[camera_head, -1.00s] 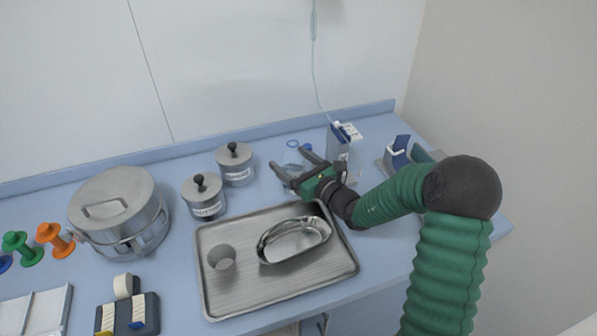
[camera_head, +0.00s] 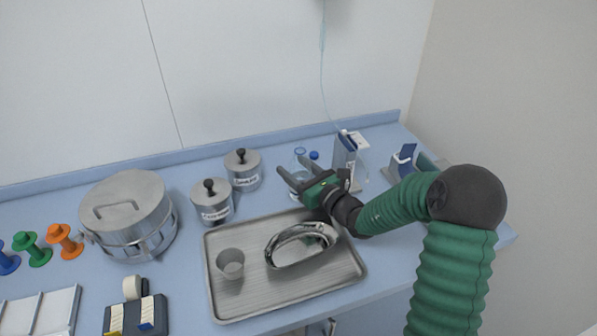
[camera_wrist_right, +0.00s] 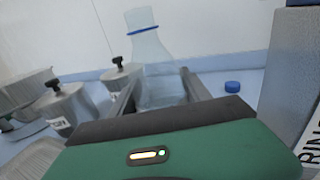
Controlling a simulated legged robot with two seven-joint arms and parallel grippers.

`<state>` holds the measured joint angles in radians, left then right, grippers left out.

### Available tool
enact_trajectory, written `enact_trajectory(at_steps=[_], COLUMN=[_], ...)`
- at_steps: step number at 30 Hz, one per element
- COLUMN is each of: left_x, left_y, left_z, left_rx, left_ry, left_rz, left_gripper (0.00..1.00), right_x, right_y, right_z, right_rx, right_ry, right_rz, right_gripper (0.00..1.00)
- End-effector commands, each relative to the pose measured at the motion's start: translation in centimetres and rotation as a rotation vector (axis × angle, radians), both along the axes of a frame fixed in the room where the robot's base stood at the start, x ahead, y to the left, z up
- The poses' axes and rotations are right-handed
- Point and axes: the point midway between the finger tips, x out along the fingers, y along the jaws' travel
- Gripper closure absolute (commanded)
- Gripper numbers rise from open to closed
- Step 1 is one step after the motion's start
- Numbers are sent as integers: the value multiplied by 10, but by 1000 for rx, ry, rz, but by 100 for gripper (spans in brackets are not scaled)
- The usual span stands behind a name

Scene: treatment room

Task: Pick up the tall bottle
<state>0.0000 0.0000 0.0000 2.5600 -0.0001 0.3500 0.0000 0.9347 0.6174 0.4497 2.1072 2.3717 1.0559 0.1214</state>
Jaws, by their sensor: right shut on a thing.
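The tall bottle (camera_head: 299,172) is clear, with a blue ring at its neck, and is upright near the back of the blue counter. It also shows in the right wrist view (camera_wrist_right: 152,62), between the two fingers. My right gripper (camera_head: 293,167) is shut on the bottle's body, one finger on each side. The bottle's lower part is hidden behind the gripper's palm in the wrist view. My left gripper is not in view.
A blue cap (camera_head: 314,155) and a box-shaped dispenser (camera_head: 343,160) are right of the bottle. Two lidded steel canisters (camera_head: 212,203) (camera_head: 243,169) stand left. A steel tray (camera_head: 235,306) with a cup (camera_head: 230,264) and a tilted kidney dish (camera_head: 298,255) lies in front.

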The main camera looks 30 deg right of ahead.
Motion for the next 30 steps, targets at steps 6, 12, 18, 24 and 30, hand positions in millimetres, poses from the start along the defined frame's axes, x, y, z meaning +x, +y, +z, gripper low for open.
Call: enact_trajectory(at_steps=[6, 12, 18, 24, 30], left_x=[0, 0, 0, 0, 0], left_y=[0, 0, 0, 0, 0], left_z=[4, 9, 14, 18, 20], left_rx=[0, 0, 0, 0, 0], left_ry=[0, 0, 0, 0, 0], left_rz=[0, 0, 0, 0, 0], left_gripper=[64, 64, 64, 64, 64], right_x=[0, 0, 0, 0, 0], right_y=[-1, -1, 0, -1, 0], right_z=[14, 38, 63, 83, 96], right_rx=[-2, -2, -4, -2, -2], right_ry=[-3, -5, -6, -4, -4], right_rz=[0, 1, 1, 0, 1], right_gripper=[96, 96, 96, 96, 96])
